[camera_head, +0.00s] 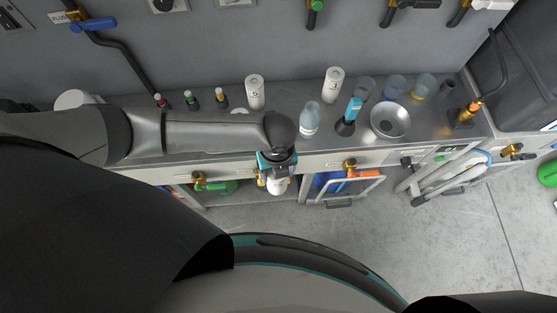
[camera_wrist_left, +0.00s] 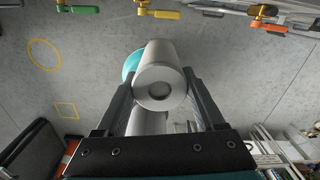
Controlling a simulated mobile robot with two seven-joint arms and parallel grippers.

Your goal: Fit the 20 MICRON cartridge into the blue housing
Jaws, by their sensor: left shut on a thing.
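My left gripper (camera_head: 277,178) is shut on a white cylindrical cartridge (camera_head: 278,187) in front of the bench's front edge. Its printed label is too small to read. In the left wrist view the cartridge (camera_wrist_left: 159,78) sits between both fingers (camera_wrist_left: 158,100), its round end with a central hole facing the camera. A clear, blue-tinted cup (camera_head: 396,86) stands at the back right of the bench and looks like the blue housing. It is apart from my gripper. My right gripper does not show.
Two white cartridges, one marked 5 (camera_head: 254,92) and another (camera_head: 333,84), stand on the bench. Valves line the bench front.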

